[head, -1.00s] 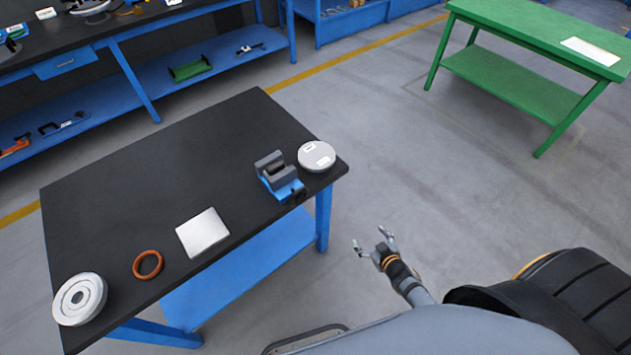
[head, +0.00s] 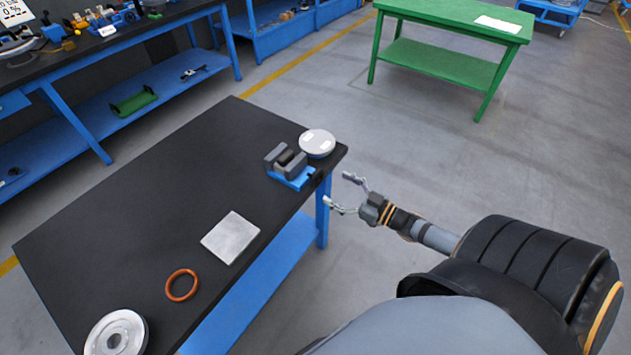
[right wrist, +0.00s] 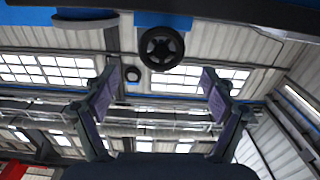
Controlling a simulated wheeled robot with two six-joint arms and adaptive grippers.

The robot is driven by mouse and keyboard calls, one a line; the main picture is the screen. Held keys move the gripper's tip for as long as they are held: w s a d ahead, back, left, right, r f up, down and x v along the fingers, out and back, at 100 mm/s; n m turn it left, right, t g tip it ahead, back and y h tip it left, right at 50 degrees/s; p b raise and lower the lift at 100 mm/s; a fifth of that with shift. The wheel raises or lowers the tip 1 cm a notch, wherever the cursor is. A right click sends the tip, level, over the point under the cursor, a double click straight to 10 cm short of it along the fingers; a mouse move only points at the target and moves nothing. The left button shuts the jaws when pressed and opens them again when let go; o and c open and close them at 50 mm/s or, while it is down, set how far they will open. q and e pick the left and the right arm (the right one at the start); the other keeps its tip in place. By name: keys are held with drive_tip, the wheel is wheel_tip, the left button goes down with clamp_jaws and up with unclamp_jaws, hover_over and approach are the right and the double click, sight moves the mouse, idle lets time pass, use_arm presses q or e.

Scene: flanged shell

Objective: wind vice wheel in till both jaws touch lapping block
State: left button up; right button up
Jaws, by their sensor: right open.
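The vice (head: 290,178) sits near the right end of the black table, with a blue base and dark grey jaws. A dark block (head: 285,157), which looks like the lapping block, sits between the jaws; whether either jaw touches it is too small to tell. The dark vice wheel (right wrist: 162,48) shows face-on in the right wrist view, below the blue base at the top. My right gripper (head: 337,190) is open and empty, off the table's right edge, its fingers pointing toward the vice. In the wrist view its fingers (right wrist: 161,78) stand apart either side of the wheel's line, short of it. My left gripper is out of view.
A round silver disc (head: 317,142) stands just behind the vice at the table's corner. A silver square plate (head: 231,237), an orange ring (head: 182,285) and a white flanged disc (head: 116,335) lie further left. A green table (head: 450,60) stands beyond open floor.

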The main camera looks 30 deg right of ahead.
sight(319, 179)
drive_tip(key=b+x, duration=0.1)
drive_tip(key=x, duration=0.5)
drive_tip(key=shift+w+a+b, duration=0.2)
drive_tip(key=shift+a+b, duration=0.05)
drive_tip(key=shift+b, duration=0.15)
drive_tip(key=shift+w+a, duration=0.1)
drive_tip(key=shift+w, duration=0.25)
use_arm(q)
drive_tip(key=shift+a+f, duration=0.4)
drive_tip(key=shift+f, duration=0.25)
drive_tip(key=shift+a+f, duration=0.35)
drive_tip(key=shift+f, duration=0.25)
